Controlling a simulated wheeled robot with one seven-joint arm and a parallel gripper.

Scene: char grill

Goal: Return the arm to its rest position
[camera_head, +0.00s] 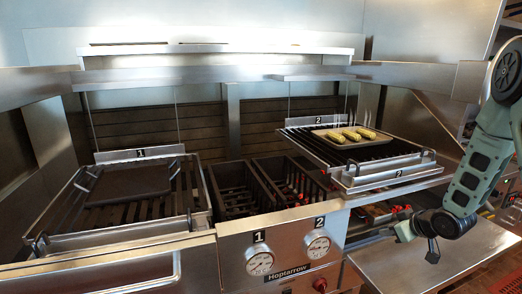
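My arm comes in from the right edge, its green and black links bent down beside grill 2. My gripper (432,256) is the small dark end at the lower right, above the steel side shelf (395,272). It is clear of the grill racks and nothing shows hanging from it. Its fingers are too small and dark to tell whether they are open or shut.
Grill rack 2 (392,174) is raised at right, bearing a tray (372,148) with several yellow-green corn cobs (351,135). Grill rack 1 (120,233) at left holds a dark flat plate (130,184). Two gauges are on the front panel (290,238).

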